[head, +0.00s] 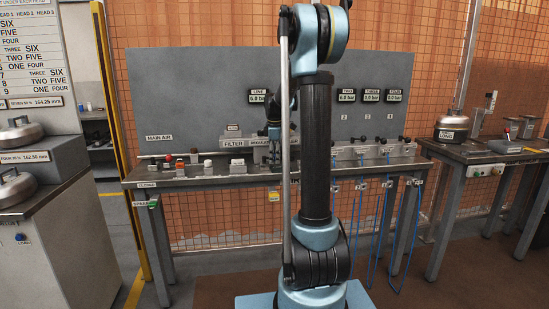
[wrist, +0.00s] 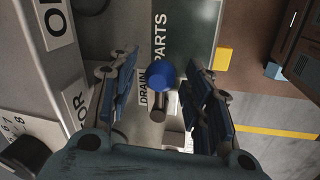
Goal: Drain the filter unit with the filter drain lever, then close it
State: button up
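The filter drain lever shows in the wrist view as a blue ball knob (wrist: 162,76) on a short grey stem, beside a label reading DRAIN (wrist: 143,86). My gripper (wrist: 164,68) is open, with one finger on each side of the knob and a visible gap on both sides. In the head view the sign reading FILTER and REGULATOR (head: 233,142) stands at the middle of the bench. My arm covers part of that area, and the lever cannot be made out there.
Gauges, including LINE (head: 259,97), hang on the grey backboard (head: 190,85). A green PARTS surface (wrist: 190,30) and a yellow block (wrist: 224,60) show in the wrist view.

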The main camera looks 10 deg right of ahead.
jog(key=c, duration=1)
jog(key=shift+s, duration=0.1)
jog(key=m, duration=0.1)
jog(key=s+m, duration=0.1)
jog(key=shift+a+m+h, duration=0.15)
jog(key=shift+m+h, duration=0.15)
jog(key=shift+m, duration=0.1)
jog(key=m, duration=0.1)
jog(key=s+m, duration=0.1)
jog(key=m, duration=0.1)
jog(key=shift+s+a+m+g+h, duration=0.2)
jog(key=shift+a+m+g+h, duration=0.1)
jog(key=shift+a, duration=0.1)
jog(key=m, duration=0.2)
jog(key=s+a+m, duration=0.1)
jog(key=a+m+g, duration=0.1)
jog(key=m, duration=0.1)
jog(key=shift+s+m, duration=0.2)
jog(key=shift+m, duration=0.1)
jog(key=m, duration=0.1)
jog(key=a+m, duration=0.1)
jog(key=m, duration=0.1)
jog(key=shift+s+a+g+h, duration=0.1)
jog(key=shift+s+g+h, duration=0.05)
jog(key=shift+g+h, duration=0.15)
jog(key=shift+a+r+m, duration=0.1)
jog(key=shift+a+m, duration=0.15)
jog(key=shift+m, duration=0.45)
jog(key=shift+a+m, duration=0.25)
jog(key=shift+m, duration=0.45)
